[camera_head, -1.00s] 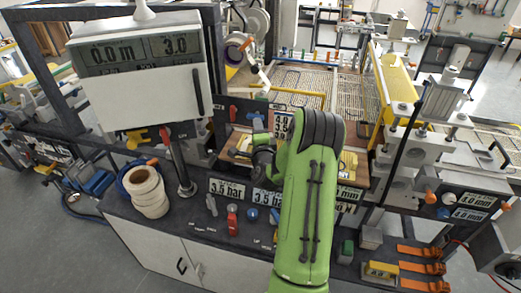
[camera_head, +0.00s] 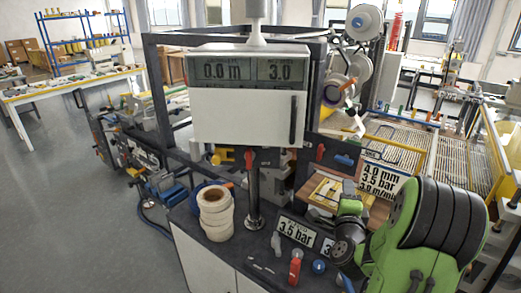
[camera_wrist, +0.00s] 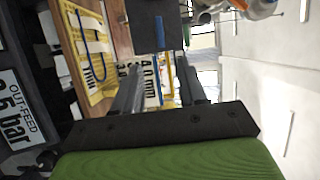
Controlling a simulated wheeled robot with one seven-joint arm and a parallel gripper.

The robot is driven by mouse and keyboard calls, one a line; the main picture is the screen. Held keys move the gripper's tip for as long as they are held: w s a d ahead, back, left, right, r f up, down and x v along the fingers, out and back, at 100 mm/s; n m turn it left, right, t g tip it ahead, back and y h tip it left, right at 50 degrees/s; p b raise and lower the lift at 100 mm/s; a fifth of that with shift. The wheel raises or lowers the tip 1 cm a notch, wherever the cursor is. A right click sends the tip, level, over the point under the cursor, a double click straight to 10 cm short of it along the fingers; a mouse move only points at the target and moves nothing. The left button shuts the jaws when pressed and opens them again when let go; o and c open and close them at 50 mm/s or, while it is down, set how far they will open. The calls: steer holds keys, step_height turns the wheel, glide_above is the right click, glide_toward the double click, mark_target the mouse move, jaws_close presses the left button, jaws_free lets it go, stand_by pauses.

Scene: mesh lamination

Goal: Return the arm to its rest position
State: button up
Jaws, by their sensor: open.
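My green arm (camera_head: 425,235) stands at the lower right of the head view, with its dark ribbed elbow joint raised over the machine's front. The end of my arm is hidden behind its own links there. In the wrist view my gripper (camera_wrist: 160,68) shows two dark fingers spread apart, with nothing held between them. Beyond the fingers are a printed label (camera_wrist: 150,82) and a dark block (camera_wrist: 155,25); both look apart from the fingers, though the exact gap cannot be told.
A display box (camera_head: 247,115) on a post stands left of my arm. A stack of white tape rolls (camera_head: 216,212) sits on the dark counter. A red-handled valve (camera_head: 295,268) is close to my arm. A yellow-framed board (camera_wrist: 88,60) lies beside the fingers. Open floor (camera_head: 60,190) is at left.

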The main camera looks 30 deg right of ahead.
steer(key=w+a+r+n+g+y, duration=0.1)
steer(key=a+n+y, duration=0.4)
steer(key=a+n, duration=0.5)
steer(key=w+a+r+n+y, duration=0.15)
steer(key=a+n+y, duration=0.5)
steer(key=a, duration=0.75)
steer(key=s+a+n+g, duration=0.3)
steer(key=s+n, duration=0.1)
steer(key=s, duration=0.6)
steer(key=s+a+n+g, duration=0.4)
steer(key=s+n, duration=0.1)
steer(key=s, duration=0.6)
steer(key=shift+s+a+f, duration=0.2)
steer(key=shift+a+f, duration=0.1)
steer(key=shift+f, duration=0.1)
